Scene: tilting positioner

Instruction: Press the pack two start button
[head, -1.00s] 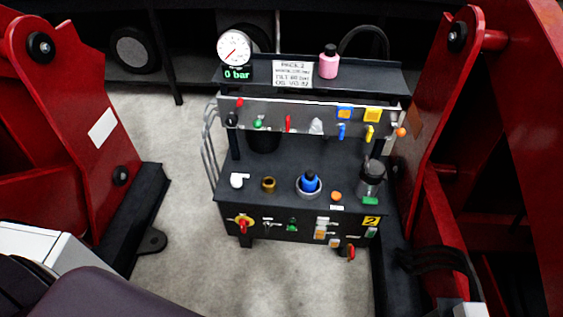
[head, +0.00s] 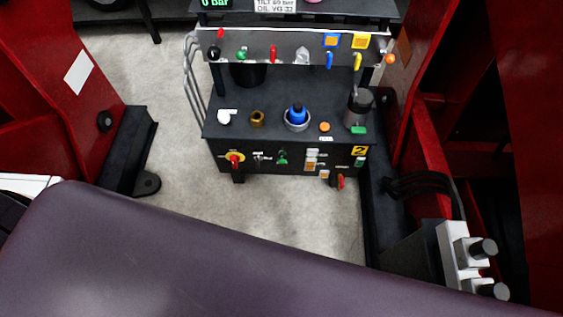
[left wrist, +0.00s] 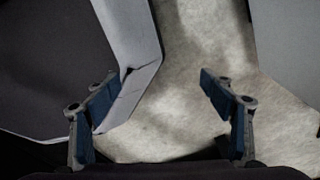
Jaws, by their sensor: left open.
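The lettering is too small to read, so I cannot tell for sure which control is start. My left gripper (left wrist: 162,82) is open and empty in the left wrist view, with pale floor between its blue-padded fingers. It does not show in the head view. My right gripper is not in view.
Red steel frames flank the unit, left (head: 60,90) and right (head: 440,70). The bench holds a blue-topped item (head: 297,115) and a clear jar (head: 358,108). A grey block with dark knobs (head: 462,258) is at lower right. The floor (head: 200,195) before the unit is clear.

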